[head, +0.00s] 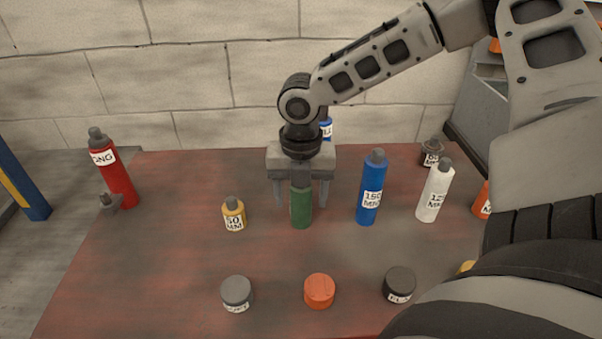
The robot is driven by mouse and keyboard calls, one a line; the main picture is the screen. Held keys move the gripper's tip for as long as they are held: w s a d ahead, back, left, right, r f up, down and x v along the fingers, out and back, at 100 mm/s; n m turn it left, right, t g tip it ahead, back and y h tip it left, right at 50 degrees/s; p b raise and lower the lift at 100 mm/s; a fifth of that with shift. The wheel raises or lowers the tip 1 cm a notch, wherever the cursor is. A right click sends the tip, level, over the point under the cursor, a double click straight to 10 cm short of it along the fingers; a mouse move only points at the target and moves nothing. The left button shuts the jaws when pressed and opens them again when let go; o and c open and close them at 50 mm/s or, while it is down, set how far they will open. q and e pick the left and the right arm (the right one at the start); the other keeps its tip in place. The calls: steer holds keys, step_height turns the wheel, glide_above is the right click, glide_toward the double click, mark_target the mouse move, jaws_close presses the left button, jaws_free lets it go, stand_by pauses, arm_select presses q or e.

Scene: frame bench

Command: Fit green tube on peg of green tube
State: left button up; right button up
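A green tube (301,211) stands upright near the middle of the red table in the head view. My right gripper (301,204) points down over it, with one finger on each side. The fingers are apart, and a gap shows between each finger and the tube. A short grey piece shows above the green part, just under the gripper body; I cannot tell whether it is a cap or a peg. The tube's base is visible, but no separate peg for it can be made out. My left gripper is not in view.
A yellow tube (234,214) stands left; blue (369,193) and white (435,194) tubes stand right. Grey (237,291), orange (319,289) and black (398,283) round pieces line the front. A red tube (115,179) stands far left. My arm hides the right side.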

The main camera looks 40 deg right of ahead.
stand_by(0.3)
steer(key=shift+r, duration=0.15)
arm_select(q)
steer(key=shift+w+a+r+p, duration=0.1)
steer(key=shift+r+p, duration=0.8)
steer(key=shift+p, duration=0.35)
arm_select(e)
step_height(320, 180, up, 16)
